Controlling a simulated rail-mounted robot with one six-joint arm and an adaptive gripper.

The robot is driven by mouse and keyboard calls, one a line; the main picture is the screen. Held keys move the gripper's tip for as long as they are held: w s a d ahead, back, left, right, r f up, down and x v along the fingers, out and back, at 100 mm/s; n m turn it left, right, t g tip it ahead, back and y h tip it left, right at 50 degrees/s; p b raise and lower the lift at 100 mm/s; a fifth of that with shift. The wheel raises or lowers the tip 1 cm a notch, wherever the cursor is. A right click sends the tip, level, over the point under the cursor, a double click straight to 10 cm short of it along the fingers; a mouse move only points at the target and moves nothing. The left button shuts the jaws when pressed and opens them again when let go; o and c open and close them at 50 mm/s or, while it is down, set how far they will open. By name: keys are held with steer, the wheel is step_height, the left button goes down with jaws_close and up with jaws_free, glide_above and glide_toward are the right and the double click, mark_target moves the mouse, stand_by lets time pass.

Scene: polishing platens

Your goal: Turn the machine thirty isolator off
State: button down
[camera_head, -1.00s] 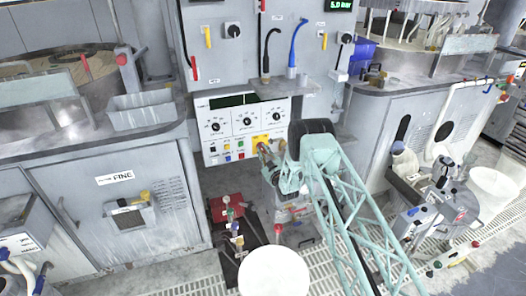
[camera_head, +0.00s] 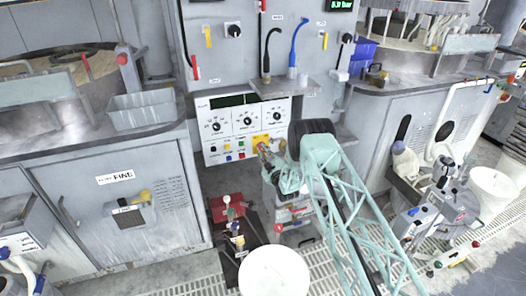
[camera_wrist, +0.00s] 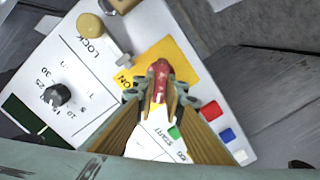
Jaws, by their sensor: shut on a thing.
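The isolator is a red handle (camera_wrist: 160,78) on a yellow plate (camera_wrist: 178,56) marked "ON" in the wrist view. The plate shows in the head view (camera_head: 260,140) at the lower right of the white control panel (camera_head: 225,157). My gripper (camera_wrist: 160,97) is shut on the red handle, with one finger on each side of it. In the head view my gripper (camera_head: 268,152) hides most of the handle. I cannot tell whether the handle has turned from its "ON" mark.
A round dial (camera_wrist: 57,94) and a tan knob (camera_wrist: 90,25) near "LOCK" sit beside the plate. Green, red and blue buttons (camera_wrist: 226,135) lie close to my right finger. A white round container (camera_head: 273,272) stands in front on the floor.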

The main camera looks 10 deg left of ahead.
steer(key=c, duration=2.7)
jaws_free()
steer(key=shift+s, duration=0.15)
steer(key=shift+v, duration=5.85)
